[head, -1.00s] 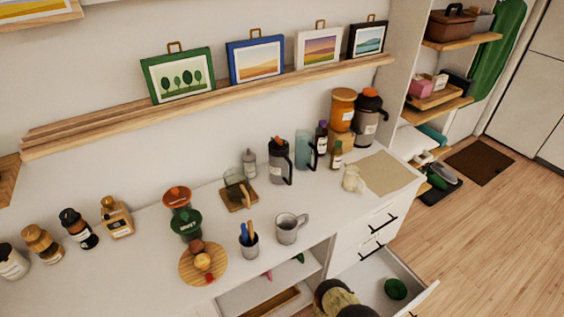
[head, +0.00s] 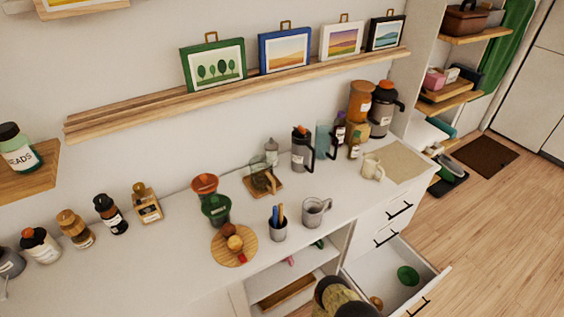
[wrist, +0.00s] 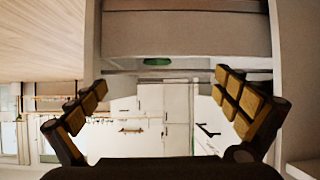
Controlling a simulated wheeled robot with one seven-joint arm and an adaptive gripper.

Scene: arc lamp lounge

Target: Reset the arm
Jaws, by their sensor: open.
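My gripper (wrist: 162,98) is open and empty in the wrist view, with its two padded fingers spread wide. In the head view, part of my arm shows at the bottom edge, beside the open drawer (head: 432,287); the fingertips cannot be made out there. A green bowl (head: 408,276) lies in the drawer, with a small brown-orange thing (head: 376,302) near my arm. A green shape (wrist: 158,61) also shows past the fingers in the wrist view, apart from them.
The white counter (head: 150,255) holds a grey mug (head: 314,211), a pen cup (head: 278,229), a round wooden board (head: 220,250), a french press (head: 302,150) and several jars. A shelf of pictures (head: 250,90) hangs above.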

